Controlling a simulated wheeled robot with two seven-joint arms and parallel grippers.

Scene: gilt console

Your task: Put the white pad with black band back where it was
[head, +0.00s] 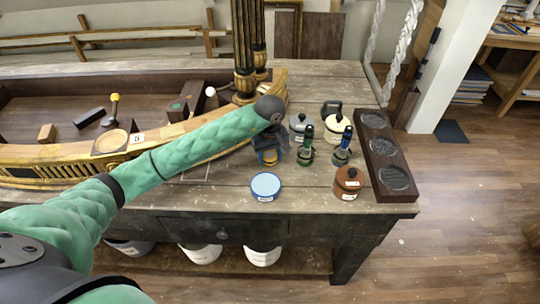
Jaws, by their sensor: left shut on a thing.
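My left arm reaches in from the left across the console. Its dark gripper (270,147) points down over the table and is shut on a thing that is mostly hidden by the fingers. A little yellow and blue shows at and below the fingertips, and I cannot tell what belongs to the held thing. I cannot make out a white pad with a black band. A dark tray (363,133) with three round grey recesses lies at the table's right end. My right gripper is not in view.
Right of the gripper stand a green-handled tool (308,135), a blue-handled tool (345,138), a grey lidded pot (300,121), a cream pot (337,128) and a brown pot (348,182). Gilt columns (244,45) rise behind.

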